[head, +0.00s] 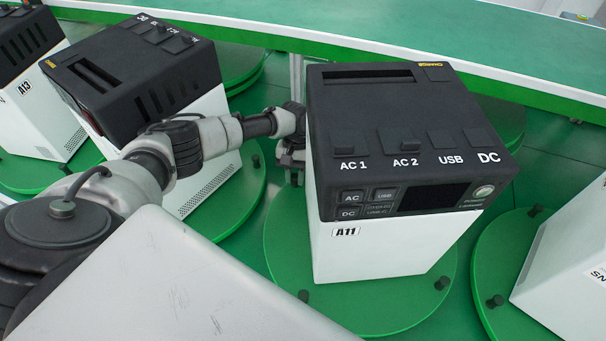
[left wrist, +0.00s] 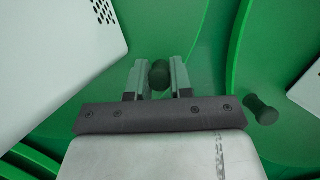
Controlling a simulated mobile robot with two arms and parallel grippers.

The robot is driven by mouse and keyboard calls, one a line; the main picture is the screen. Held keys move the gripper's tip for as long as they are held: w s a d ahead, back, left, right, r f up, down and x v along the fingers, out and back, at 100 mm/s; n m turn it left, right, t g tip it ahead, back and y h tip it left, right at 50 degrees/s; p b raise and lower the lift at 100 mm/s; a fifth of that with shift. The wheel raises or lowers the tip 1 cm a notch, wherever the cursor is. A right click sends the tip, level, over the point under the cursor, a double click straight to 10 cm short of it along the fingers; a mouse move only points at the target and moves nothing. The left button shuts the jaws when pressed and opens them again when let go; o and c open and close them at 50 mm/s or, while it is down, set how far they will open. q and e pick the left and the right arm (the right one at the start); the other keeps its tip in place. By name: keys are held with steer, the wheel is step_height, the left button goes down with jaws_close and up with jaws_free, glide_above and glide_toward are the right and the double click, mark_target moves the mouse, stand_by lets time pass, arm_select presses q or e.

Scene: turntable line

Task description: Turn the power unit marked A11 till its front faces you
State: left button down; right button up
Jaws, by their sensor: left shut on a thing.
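The power unit marked A11 (head: 370,245) is a white box with a black top, upright on a round green turntable (head: 375,320). Its front, with a dark display, buttons and the A11 label, faces roughly toward me. My left gripper (head: 292,160) is low at the unit's left side, partly hidden there by my own wrist. In the left wrist view my left gripper (left wrist: 158,76) is shut on a dark round peg (left wrist: 158,70) of a turntable. Two other pegs show at the turntable's front edge. My right gripper is not in view.
A black-topped unit (head: 200,70) stands on a turntable behind my left arm. Unit A13 (head: 50,120) is at the far left. Another white unit (head: 570,260) is close on the right. A green belt with a white edge (head: 400,42) runs behind.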

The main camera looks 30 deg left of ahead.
arm_select(q)
steer(key=shift+s, duration=0.2)
steer(key=c, duration=1.3)
jaws_free()
steer(key=shift+w, duration=0.1)
steer(key=b+v, duration=0.1)
steer(key=v, duration=0.9)
steer(key=shift+r+b, duration=0.3)
steer(key=shift+w+a+f, duration=0.1)
steer(key=shift+w+a, duration=0.05)
